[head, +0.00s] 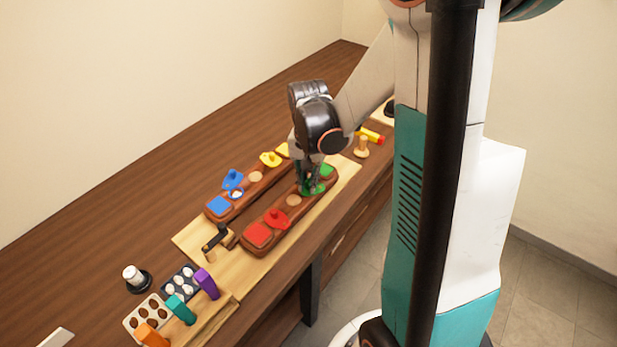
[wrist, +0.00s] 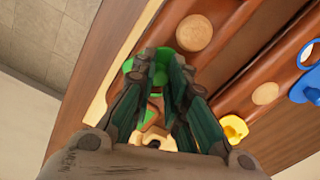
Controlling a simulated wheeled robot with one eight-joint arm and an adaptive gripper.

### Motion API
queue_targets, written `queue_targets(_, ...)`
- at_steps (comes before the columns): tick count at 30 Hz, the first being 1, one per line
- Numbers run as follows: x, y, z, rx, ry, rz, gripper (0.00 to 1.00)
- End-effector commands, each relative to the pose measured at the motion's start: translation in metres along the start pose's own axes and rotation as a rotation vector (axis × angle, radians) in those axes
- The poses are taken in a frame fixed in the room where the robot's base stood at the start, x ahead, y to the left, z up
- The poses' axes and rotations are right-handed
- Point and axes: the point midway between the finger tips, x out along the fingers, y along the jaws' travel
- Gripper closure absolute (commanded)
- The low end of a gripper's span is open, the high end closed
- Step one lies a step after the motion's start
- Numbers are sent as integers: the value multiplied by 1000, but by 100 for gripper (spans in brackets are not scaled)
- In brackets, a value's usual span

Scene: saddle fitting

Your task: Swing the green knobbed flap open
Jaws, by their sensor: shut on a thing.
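The green knobbed flap (head: 317,189) lies on the near brown wooden bar (head: 281,227), beside a green square (head: 328,171). My gripper (head: 309,184) points down over the flap, shut on its knob. In the wrist view the fingertips (wrist: 162,58) close together over the green flap (wrist: 131,66), whose rounded edges show around them. The fingers hide the knob and most of the flap. I cannot tell whether the flap is turned aside or what lies under it.
A red knobbed flap (head: 277,217) and a wooden disc (head: 294,201) share the bar. A blue flap (head: 232,179) and yellow flap (head: 270,158) sit on the far bar. A dark-handled tool (head: 216,238) stands in front. Colored handles (head: 207,284) fill the near left. The table behind is clear.

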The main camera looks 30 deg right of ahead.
Motion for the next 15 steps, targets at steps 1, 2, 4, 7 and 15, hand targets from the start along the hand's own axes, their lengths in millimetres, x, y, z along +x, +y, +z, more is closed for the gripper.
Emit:
queue_targets(1, 0, 0, 2, -44, 0, 0, 100)
queue_targets(2, 0, 1, 2, -73, 0, 0, 100)
queue_targets(4, 0, 2, 4, -139, 0, 0, 100)
queue_targets(7, 0, 4, 7, -234, 0, 0, 100)
queue_targets(15, 0, 10, 13, -489, 0, 0, 100)
